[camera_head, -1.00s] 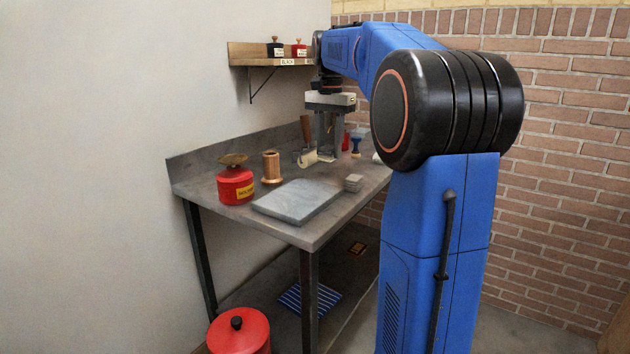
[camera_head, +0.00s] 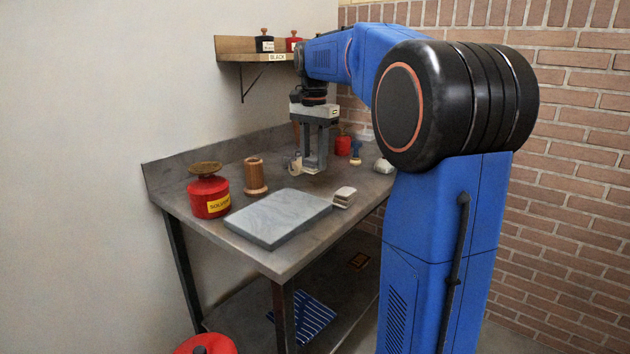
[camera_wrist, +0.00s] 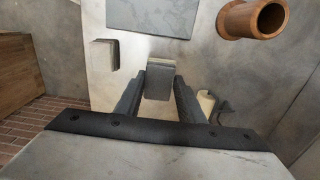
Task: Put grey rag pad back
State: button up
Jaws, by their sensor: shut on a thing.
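My gripper (camera_head: 314,168) is shut on a small grey pad, which shows between the two fingers in the wrist view (camera_wrist: 158,80). The gripper points down over the grey workbench (camera_head: 180,182), behind the stone slab. The held pad is hard to make out in the head view, and I cannot tell whether it touches the bench. A small stack of pale grey pads (camera_head: 343,198) sits at the right of the slab; it also shows in the wrist view (camera_wrist: 104,54), left of the held pad and apart from it.
The grey stone slab (camera_head: 275,218) lies at the bench's front. A wooden cylinder (camera_head: 256,176) and a red solvent can (camera_head: 208,193) stand left. Red and blue items (camera_head: 343,144) stand behind the gripper. A wall shelf (camera_head: 235,50) holds two bottles. Bare bench lies around the slab.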

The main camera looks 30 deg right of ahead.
aim_at(314, 191)
jog(key=shift+f, duration=3.05)
jog(key=o, duration=1.1)
jog(key=shift+f, duration=0.15)
notch_tip(314, 191, up, 12)
jog(key=shift+r, duration=0.15)
